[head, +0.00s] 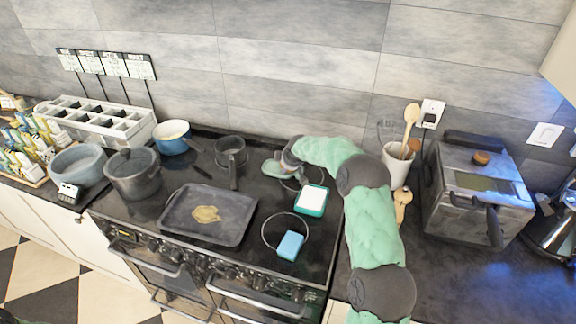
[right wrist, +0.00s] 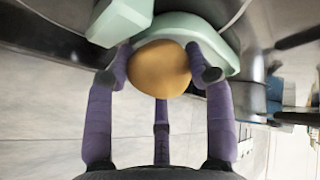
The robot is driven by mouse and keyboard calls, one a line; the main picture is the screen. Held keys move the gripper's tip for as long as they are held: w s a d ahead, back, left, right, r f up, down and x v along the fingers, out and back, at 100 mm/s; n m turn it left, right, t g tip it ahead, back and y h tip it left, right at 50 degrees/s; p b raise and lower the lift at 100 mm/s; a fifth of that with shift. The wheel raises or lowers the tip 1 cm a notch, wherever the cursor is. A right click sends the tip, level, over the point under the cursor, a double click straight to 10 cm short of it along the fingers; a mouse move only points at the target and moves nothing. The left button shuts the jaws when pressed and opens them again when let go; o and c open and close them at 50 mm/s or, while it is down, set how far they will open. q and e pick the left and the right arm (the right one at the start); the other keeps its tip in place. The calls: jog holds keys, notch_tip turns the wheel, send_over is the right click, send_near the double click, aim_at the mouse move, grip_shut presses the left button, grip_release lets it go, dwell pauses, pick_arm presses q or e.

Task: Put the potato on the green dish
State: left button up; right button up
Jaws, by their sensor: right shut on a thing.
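The potato (right wrist: 160,68) is a smooth yellow-brown lump in the right wrist view. My right gripper (right wrist: 162,72) is shut on it, with purple fingers on both sides. The pale green dish (right wrist: 222,48) shows directly behind the potato; I cannot tell whether they touch. In the head view my right gripper (head: 288,162) reaches to the back right of the stove, over what looks like the green dish (head: 270,169). The potato is hidden there by the gripper.
A teal-edged white box (head: 311,200) and a blue box (head: 291,244) stand near my right forearm. A baking tray (head: 180,225), a saucepan (head: 231,152) and pots (head: 133,178) occupy the stove. A utensil crock (head: 397,165) and a metal appliance (head: 470,210) stand at the right.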

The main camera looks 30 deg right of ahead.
jog(key=o, duration=1)
jog(key=shift+s+a+f+g, duration=0.15)
jog(key=shift+s+f, duration=0.1)
jog(key=shift+f, duration=0.35)
jog(key=shift+s+a+f+g, duration=0.15)
jog(key=shift+s+f, duration=0.05)
jog(key=shift+f, duration=0.4)
jog(key=shift+c, duration=0.2)
jog(key=shift+w+d+f, duration=0.1)
jog(key=shift+r, duration=0.3)
jog(key=w+p+v, duration=0.1)
jog(key=p+v, duration=0.1)
jog(key=v, duration=1.1)
jog(key=shift+d+r+p, duration=0.25)
jog(key=shift+r+p, duration=0.1)
jog(key=shift+p, duration=0.05)
